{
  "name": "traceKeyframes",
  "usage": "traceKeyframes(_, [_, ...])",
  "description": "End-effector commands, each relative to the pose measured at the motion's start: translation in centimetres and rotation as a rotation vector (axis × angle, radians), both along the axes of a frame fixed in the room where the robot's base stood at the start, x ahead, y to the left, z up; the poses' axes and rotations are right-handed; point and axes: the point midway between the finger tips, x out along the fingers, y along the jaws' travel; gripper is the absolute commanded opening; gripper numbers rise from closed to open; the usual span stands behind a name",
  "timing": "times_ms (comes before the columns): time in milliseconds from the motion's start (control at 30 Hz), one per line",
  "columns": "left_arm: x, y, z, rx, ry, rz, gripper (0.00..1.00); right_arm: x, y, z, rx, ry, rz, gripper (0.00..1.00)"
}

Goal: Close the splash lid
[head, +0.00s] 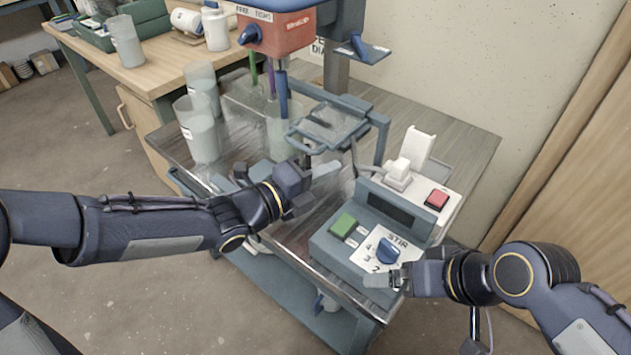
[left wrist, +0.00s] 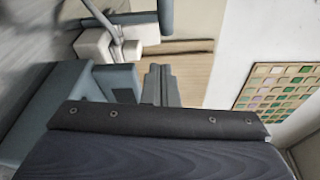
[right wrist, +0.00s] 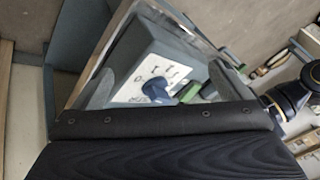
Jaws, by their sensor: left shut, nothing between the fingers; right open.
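The splash lid (head: 333,126), a clear panel in a blue-grey frame, sits on the mixing stand below the red motor head, tilted. I cannot tell exactly how far it is open. A clear container (head: 285,135) stands beside and partly behind it. My left gripper (head: 326,171) is shut and empty, just below and in front of the lid, apart from it as far as I can see. Its closed fingers also show in the left wrist view (left wrist: 160,84). My right gripper (head: 382,281) is open at the front edge of the control box, near the blue dial (head: 387,251).
Clear buckets (head: 200,138) stand at the cart's left. A wall closes off the back right.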

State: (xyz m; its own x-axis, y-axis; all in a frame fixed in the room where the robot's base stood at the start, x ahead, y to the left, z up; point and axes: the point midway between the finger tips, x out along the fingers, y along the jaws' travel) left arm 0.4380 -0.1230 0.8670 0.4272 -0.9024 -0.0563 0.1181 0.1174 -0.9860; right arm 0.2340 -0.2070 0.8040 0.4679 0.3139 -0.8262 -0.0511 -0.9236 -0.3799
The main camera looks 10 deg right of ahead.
Motion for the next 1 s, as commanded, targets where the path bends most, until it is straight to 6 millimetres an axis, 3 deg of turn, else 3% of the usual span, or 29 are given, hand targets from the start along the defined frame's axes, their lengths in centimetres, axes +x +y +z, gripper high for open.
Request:
traceKeyframes(200, [1.6, 1.6, 0.6, 0.0, 0.0, 0.002, 0.0, 0.0, 0.0, 0.8, 0.0, 0.0, 0.0, 0.97])
traceKeyframes(667, [2.0, 2.1, 0.5, -0.001, 0.001, 0.003, 0.0, 0.0, 0.0, 0.9, 0.0, 0.0, 0.0, 0.97])
traceKeyframes(767, [3.4, 3.1, 0.7, -0.003, -0.002, 0.006, 0.0, 0.0, 0.0, 1.1, 0.0, 0.0, 0.0, 0.97])
traceKeyframes(1000, [8.8, 7.3, 0.7, -0.002, 0.0, 0.007, 0.0, 0.0, 0.0, 2.1, 0.0, 0.0, 0.0, 0.97])
